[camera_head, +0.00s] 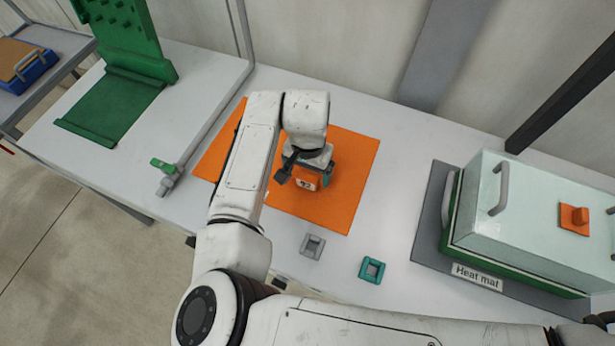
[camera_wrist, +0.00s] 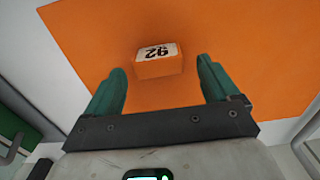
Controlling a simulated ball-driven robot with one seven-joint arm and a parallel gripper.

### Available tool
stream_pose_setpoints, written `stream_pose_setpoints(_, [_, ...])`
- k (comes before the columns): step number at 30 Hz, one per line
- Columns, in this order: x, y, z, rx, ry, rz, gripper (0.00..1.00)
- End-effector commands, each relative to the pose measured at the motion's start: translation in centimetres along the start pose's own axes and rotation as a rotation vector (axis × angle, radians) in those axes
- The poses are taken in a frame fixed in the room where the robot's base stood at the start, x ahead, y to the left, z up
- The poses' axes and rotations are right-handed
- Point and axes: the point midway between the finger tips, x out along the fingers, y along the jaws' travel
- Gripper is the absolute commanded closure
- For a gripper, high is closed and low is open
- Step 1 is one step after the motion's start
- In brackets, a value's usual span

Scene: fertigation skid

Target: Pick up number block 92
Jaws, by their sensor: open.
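The number block 92 (camera_wrist: 160,66) is an orange block with a white label on top that reads 92. It lies on the orange mat (camera_wrist: 85,35) and sits ahead of and between my fingertips in the wrist view. My gripper (camera_wrist: 165,78) is open, with one green finger toward each side of the block and no contact that I can see. In the head view the block (camera_head: 306,180) shows at my gripper (camera_head: 307,176), partly hidden by it. The orange mat (camera_head: 352,170) lies on the white table, partly covered by my arm.
A grey square frame (camera_head: 312,246) and a teal square frame (camera_head: 372,269) lie in front of the mat. A covered tray (camera_head: 535,215) labelled Heat mat stands at right. A green stand (camera_head: 120,95) and a pipe with a green valve (camera_head: 166,168) are at left.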

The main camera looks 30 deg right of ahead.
Motion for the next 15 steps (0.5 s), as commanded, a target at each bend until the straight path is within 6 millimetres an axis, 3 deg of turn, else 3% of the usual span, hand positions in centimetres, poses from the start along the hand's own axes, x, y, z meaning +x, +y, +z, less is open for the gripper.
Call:
stream_pose_setpoints(6, [2.3,0.1,0.1,-0.001,-0.001,0.002,0.12])
stream_pose_setpoints(14, [2.6,0.1,0.0,0.000,0.000,0.001,0.12])
stream_pose_setpoints(15, [2.6,0.1,0.0,0.000,0.000,0.001,0.16])
